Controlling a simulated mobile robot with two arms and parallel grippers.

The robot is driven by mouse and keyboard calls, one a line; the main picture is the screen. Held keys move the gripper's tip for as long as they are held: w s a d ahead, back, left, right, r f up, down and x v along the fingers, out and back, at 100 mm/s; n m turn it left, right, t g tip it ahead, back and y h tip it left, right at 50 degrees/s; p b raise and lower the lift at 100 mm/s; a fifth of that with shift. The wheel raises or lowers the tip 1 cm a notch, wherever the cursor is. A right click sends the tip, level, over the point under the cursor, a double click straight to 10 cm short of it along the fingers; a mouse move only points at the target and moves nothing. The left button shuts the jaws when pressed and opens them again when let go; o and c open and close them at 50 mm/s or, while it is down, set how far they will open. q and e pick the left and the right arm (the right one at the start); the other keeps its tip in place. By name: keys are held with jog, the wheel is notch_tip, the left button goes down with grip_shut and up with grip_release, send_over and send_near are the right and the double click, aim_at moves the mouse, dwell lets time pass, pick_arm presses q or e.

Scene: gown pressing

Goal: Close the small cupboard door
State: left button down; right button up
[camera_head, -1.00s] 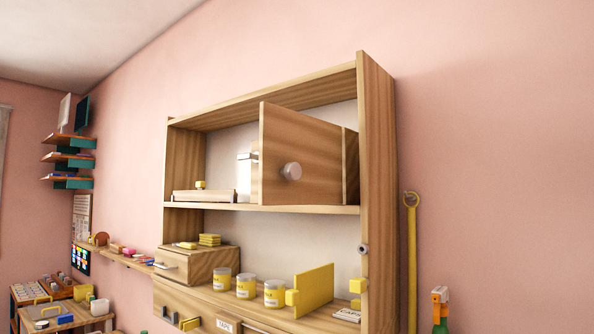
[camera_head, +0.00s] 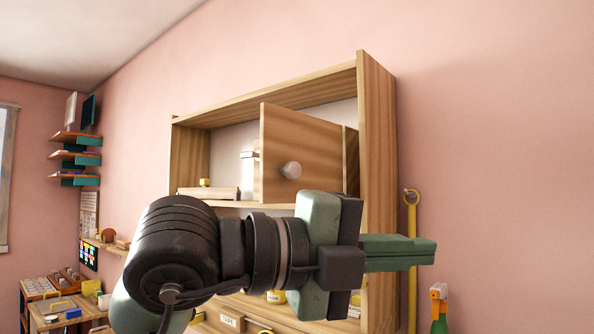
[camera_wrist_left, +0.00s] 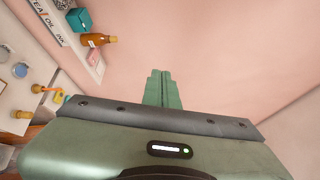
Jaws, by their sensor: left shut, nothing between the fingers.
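The small cupboard door (camera_head: 310,160) is a wooden panel with a round pale knob (camera_head: 291,170). It stands swung open from its compartment in the upper part of the wooden wall cabinet (camera_head: 378,130). My left gripper (camera_head: 432,250) is shut and empty, its green fingers pointing right, below and to the right of the door and apart from it in the picture. The same fingers show in the left wrist view (camera_wrist_left: 160,78), against pink wall. My arm hides most of the cabinet's lower shelves. My right gripper is not in view.
A yellow rod (camera_head: 411,250) hangs on the wall right of the cabinet, near my left fingertips in the picture. A green and orange bottle (camera_head: 439,308) stands lower right. A bottle (camera_wrist_left: 98,40) sits on a ledge in the left wrist view.

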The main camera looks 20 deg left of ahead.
aim_at(295, 171)
pick_arm(q)
jog(key=a+r+n+t+y, duration=0.7)
jog(key=a+r+n+y, duration=0.3)
jog(key=a, duration=0.5)
jog(key=w+p, duration=0.3)
jog(key=w+a+p, duration=0.1)
jog(key=w+p, duration=0.1)
jog(key=w, duration=0.2)
jog(key=w+p, duration=0.3)
jog(key=w, duration=0.1)
jog(key=shift+w+a+r+p, duration=0.1)
jog(key=shift+w+a+p, duration=0.05)
jog(key=shift+w+p, duration=0.15)
jog(key=shift+a, duration=0.45)
jog(key=shift+d, duration=0.15)
jog(key=shift+d, duration=0.1)
